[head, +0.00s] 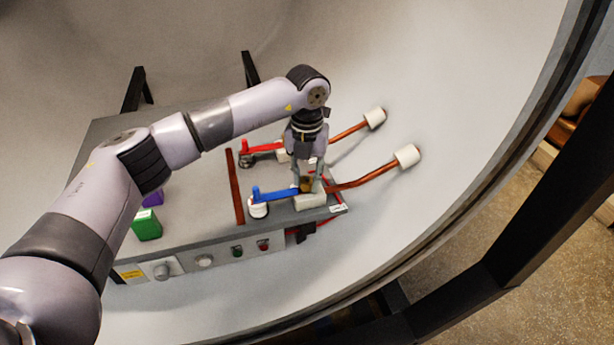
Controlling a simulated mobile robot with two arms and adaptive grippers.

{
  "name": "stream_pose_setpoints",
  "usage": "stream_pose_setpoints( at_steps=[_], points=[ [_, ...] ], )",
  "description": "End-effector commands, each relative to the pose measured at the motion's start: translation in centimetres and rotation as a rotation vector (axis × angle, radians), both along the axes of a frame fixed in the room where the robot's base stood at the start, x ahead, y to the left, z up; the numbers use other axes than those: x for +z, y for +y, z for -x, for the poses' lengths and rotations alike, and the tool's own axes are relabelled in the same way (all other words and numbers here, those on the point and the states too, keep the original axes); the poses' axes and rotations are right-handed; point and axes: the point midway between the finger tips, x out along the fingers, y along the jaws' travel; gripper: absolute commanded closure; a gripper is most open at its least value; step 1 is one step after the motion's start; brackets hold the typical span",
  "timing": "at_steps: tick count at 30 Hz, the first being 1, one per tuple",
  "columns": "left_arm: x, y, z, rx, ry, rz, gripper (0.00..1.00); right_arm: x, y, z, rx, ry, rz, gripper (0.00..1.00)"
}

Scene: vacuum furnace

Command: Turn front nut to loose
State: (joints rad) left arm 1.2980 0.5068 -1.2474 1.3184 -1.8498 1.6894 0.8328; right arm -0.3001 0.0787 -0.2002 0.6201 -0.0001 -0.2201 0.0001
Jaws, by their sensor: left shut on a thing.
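My left gripper (308,188) points down at the right end of the grey box inside the furnace. It is shut on the front nut (306,185), a small brass-coloured piece between its fingertips that is mostly hidden by them. The nut sits beside the front white block (310,202), where the front copper rod (365,179) meets the blue-handled lever (275,195). My right gripper does not show.
The grey box (190,215) carries a red-handled lever (262,147) behind, a red-brown bar (234,190), a green block (147,225) and a purple block (153,199). Copper rods end in white insulators (407,156) at the curved furnace wall.

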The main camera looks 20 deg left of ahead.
Motion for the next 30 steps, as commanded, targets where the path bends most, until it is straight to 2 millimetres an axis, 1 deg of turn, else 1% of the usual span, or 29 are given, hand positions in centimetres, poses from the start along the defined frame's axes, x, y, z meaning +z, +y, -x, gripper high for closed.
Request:
stream_pose_setpoints(
  at_steps=[13,14,22,30],
  points=[
    [0.16,0.04,-0.12,0.012,-0.004,0.001,1.0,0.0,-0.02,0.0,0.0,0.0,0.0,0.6],
    [0.16,0.04,-0.12,0.012,-0.004,0.001,0.72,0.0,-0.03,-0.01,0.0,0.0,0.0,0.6],
    [0.08,0.01,-0.06,0.01,-0.002,0.001,0.54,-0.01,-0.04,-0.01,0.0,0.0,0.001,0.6],
    [0.05,-0.01,-0.03,0.009,-0.001,0.001,0.53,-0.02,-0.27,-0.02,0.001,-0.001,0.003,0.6]
  ],
)
